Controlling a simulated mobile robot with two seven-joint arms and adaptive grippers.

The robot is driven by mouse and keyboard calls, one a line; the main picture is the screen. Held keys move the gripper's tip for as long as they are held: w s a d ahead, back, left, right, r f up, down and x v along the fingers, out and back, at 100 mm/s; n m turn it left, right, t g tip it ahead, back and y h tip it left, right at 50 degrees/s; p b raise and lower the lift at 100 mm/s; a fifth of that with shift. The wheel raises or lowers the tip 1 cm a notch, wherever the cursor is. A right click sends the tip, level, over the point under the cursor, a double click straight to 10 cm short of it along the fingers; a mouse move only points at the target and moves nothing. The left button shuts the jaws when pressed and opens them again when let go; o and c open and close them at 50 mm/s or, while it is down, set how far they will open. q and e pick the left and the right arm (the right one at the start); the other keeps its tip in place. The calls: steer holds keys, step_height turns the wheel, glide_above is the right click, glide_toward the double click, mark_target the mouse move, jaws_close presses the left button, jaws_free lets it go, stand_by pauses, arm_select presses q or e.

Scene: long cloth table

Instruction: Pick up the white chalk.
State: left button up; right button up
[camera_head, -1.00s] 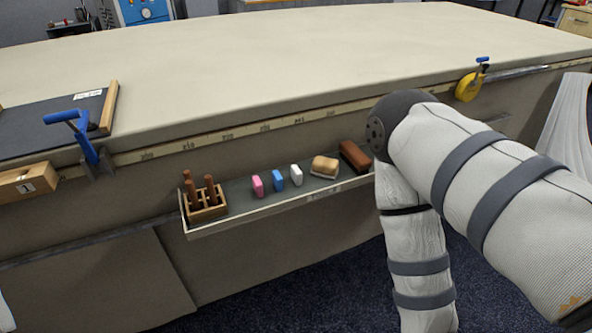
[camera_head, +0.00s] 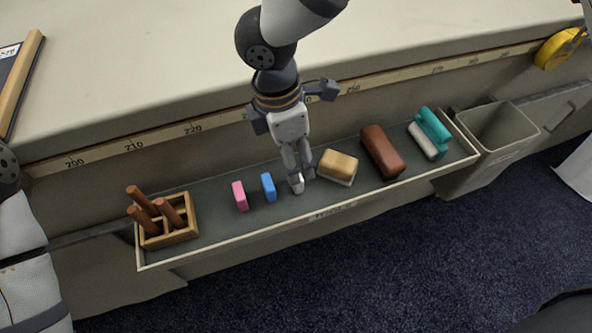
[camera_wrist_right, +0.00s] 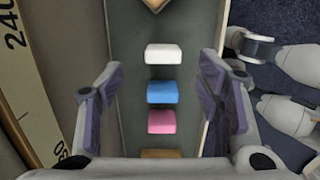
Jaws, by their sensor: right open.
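The white chalk (camera_head: 297,186) is a small block on the dark floor of a narrow tray (camera_head: 245,232) along the table's side. My right gripper (camera_head: 301,174) is directly above it, pointing down, and partly hides it in the head view. In the right wrist view the white chalk (camera_wrist_right: 164,53) is fully visible, between the lines of the two spread fingers (camera_wrist_right: 160,72) and toward the upper part of the picture. The fingers are open and empty. My left arm shows at the left edge of the head view; its gripper is out of sight.
A blue block (camera_head: 269,187) and a pink block (camera_head: 240,196) lie left of the chalk. A wooden rack (camera_head: 170,238) with brown sticks is at the left end. A sponge (camera_head: 338,167), brown eraser (camera_head: 382,151) and teal item (camera_head: 433,127) lie right. A bin (camera_head: 497,128) hangs beyond.

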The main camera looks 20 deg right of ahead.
steer(key=f, duration=0.7)
steer(key=shift+s+d+f, duration=0.1)
steer(key=shift+s+d, duration=0.05)
steer(key=shift+d, duration=0.15)
steer(key=c, duration=1.2)
